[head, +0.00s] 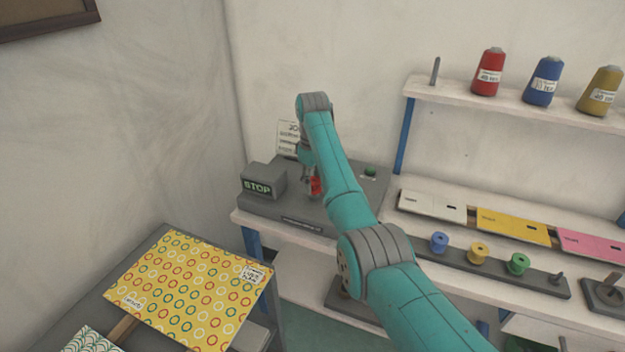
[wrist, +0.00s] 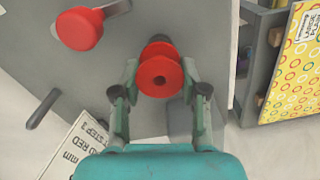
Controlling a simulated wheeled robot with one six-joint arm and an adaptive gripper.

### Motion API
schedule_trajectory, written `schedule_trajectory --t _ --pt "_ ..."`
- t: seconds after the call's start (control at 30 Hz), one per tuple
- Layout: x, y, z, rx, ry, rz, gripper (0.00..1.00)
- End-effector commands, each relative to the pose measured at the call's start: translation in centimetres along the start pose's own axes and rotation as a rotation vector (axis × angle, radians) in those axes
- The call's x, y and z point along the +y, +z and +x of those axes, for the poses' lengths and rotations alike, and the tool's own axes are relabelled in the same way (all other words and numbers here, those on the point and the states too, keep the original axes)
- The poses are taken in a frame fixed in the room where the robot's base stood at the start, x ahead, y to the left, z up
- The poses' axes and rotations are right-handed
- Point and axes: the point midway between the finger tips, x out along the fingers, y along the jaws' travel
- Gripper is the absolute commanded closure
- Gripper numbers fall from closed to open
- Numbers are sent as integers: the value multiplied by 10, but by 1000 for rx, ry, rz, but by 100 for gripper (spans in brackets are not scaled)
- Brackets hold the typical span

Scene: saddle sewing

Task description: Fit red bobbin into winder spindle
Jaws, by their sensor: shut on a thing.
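The red bobbin (wrist: 158,78) is between the fingertips of my gripper (wrist: 160,80) in the wrist view, with its round flange and centre hole facing the camera. In the head view a small red patch of it (head: 315,186) shows beside my arm, over the grey winder (head: 285,212). My gripper is shut on the bobbin. A dark round part (wrist: 158,38) shows just behind the bobbin in the wrist view. I cannot tell whether it is the winder spindle or whether the bobbin touches it. My arm hides part of the winder in the head view.
A red knob (wrist: 80,28) is near the bobbin in the wrist view. Blue, yellow and green bobbins (head: 479,252) stand on a rack to the right.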

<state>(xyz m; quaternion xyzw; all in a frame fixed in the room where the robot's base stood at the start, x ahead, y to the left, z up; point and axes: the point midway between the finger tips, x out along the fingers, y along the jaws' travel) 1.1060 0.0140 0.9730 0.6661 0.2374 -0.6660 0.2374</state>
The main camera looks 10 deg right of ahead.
Motion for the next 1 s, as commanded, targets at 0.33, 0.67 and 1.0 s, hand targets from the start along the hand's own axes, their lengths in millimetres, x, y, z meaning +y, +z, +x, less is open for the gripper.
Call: schedule_trajectory --t 0.33,0.67,1.0 --pt "0 0 7 -1 -1 0 99" --pt "0 0 13 -1 0 0 99" --pt "0 0 20 -1 0 0 99"
